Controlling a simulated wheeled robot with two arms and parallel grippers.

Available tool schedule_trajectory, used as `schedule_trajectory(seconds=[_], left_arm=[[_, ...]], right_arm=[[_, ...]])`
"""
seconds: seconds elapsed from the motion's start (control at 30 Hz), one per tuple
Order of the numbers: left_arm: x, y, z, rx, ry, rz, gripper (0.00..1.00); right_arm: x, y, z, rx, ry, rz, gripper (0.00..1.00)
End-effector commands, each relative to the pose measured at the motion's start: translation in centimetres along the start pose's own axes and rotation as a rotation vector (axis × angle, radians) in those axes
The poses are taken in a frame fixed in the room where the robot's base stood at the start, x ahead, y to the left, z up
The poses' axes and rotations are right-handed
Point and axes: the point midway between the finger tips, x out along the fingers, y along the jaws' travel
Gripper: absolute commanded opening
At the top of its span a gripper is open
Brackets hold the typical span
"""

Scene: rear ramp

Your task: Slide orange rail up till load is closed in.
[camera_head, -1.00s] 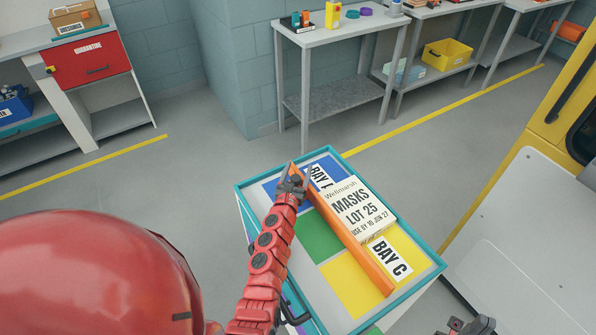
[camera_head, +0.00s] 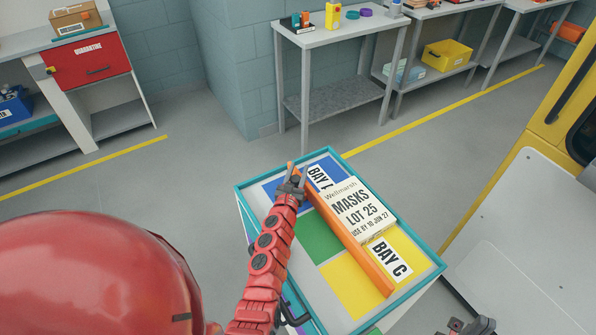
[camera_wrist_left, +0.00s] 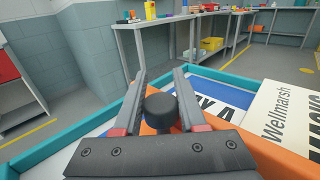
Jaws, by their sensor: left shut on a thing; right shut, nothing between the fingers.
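The orange rail (camera_head: 352,240) lies slantwise across the top of a teal-edged cart (camera_head: 437,263). The load is a white box marked "MASKS LOT 25" (camera_head: 358,208), lying along the rail's right side. I cannot tell whether they touch. My left gripper (camera_head: 294,178) is at the rail's far end, shut on its black knob, which shows between the fingers in the left wrist view (camera_wrist_left: 162,108). The fingers hide part of that end. My right gripper (camera_head: 470,326) is shut and empty at the bottom edge, off the cart's right side.
The cart top has blue, green (camera_head: 318,237) and yellow (camera_head: 350,284) fields, with "BAY C" (camera_head: 390,257) printed near the right corner. A grey panel (camera_head: 530,230) and yellow vehicle stand at right. Grey workbenches (camera_head: 340,35) line the back. Open floor lies between.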

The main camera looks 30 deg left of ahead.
Motion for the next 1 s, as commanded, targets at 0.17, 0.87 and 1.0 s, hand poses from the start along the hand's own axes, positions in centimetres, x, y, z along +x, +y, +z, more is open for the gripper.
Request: schedule_trajectory(seconds=[0.17, 0.87, 1.0], left_arm=[[0.0, 0.0, 0.0, 0.000, 0.000, 0.000, 0.00], [-0.6, 0.8, 0.2, 0.000, 0.002, 0.004, 0.00], [-2.7, 3.0, 0.4, 0.002, 0.003, 0.008, 0.00]], right_arm=[[0.0, 0.0, 0.0, 0.000, 0.000, 0.000, 0.00], [0.6, 0.0, -0.1, 0.000, 0.000, 0.000, 0.00], [2.1, 0.1, -0.3, 0.000, 0.000, 0.000, 0.00]])
